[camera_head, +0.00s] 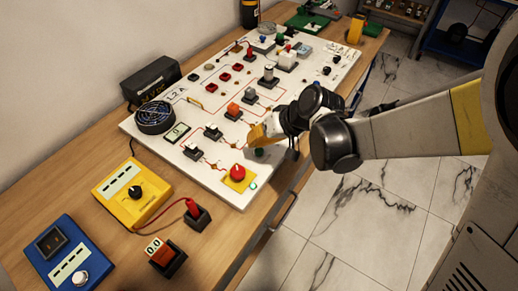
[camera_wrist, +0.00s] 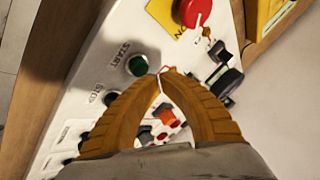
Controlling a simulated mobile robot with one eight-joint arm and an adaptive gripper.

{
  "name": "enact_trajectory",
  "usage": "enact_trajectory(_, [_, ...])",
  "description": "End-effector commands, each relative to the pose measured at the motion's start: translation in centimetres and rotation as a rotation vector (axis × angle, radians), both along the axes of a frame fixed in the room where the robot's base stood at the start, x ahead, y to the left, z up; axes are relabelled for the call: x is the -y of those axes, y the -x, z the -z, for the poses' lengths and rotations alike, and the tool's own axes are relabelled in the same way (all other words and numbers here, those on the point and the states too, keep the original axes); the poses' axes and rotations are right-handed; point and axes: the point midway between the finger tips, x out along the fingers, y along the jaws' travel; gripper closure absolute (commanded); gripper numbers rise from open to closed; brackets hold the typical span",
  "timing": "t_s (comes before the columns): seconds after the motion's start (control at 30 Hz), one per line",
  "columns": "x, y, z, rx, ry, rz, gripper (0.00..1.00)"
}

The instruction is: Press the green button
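A red mushroom button (camera_head: 237,172) on a yellow plate is close to the green button. A dark button (camera_wrist: 110,98) by the word STOP is on its other side. The white panel (camera_head: 222,186) carries several switches and wires. Yellow (camera_head: 132,193) and blue (camera_head: 68,256) boxes stand at lower left.

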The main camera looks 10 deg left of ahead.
Motion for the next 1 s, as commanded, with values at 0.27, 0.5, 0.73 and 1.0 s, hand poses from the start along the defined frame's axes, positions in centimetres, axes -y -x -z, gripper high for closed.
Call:
enact_trajectory(0.27, [0.00, 0.00, 0.00, 0.000, 0.000, 0.000, 1.00])
enact_trajectory(0.5, [0.00, 0.00, 0.10, 0.000, 0.000, 0.000, 1.00])
enact_trajectory(0.73, [0.00, 0.01, 0.92, 0.000, 0.000, 0.000, 1.00])
enact_trajectory(1.0, [0.00, 0.01, 0.85, 0.000, 0.000, 0.000, 1.00])
